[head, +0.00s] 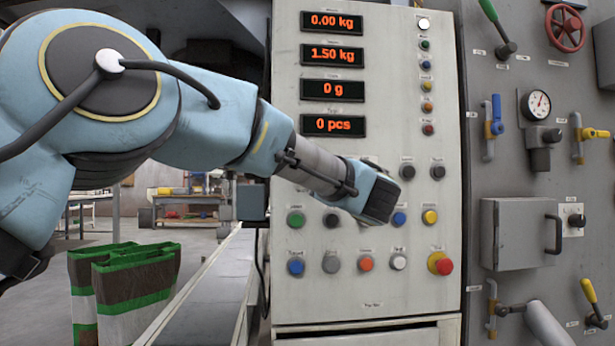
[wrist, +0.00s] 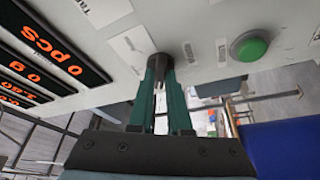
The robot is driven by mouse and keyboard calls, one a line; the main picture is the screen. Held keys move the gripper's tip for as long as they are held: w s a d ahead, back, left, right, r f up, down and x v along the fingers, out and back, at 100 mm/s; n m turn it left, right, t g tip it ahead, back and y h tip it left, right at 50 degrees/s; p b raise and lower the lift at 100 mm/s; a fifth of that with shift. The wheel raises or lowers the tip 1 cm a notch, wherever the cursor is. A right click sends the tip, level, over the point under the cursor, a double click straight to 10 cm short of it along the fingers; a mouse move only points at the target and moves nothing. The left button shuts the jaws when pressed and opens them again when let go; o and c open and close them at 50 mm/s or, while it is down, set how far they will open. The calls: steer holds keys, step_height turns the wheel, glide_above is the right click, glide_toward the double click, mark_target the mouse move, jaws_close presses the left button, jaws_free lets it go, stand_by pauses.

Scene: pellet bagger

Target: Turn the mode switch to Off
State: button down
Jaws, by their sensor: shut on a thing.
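The mode switch appears to be the dark round knob (wrist: 157,61) on the pale panel face in the wrist view. My gripper (wrist: 160,72) has its two green fingers closed on this knob, one on each side, with the tips close to the panel. Pale labels lie around the knob, but their text is too small to read, so its pointed position cannot be told. In the head view my blue arm and dark wrist cover this part of the panel, hiding the knob and the fingers.
The control panel (head: 430,283) carries red-digit displays (head: 333,90), several coloured buttons and a red stop button (head: 441,264). A green button (wrist: 249,47) is near the gripper. A grey cabinet with valves and levers stands right. A conveyor (head: 205,290) and bags (head: 135,290) are left.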

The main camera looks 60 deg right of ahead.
steer(key=c, duration=0.9)
jaws_free()
steer(key=shift+o, duration=0.2)
steer(key=v, duration=1)
steer(key=shift+s+a, duration=0.25)
steer(key=shift+s, duration=0.05)
steer(key=shift+w, duration=0.1)
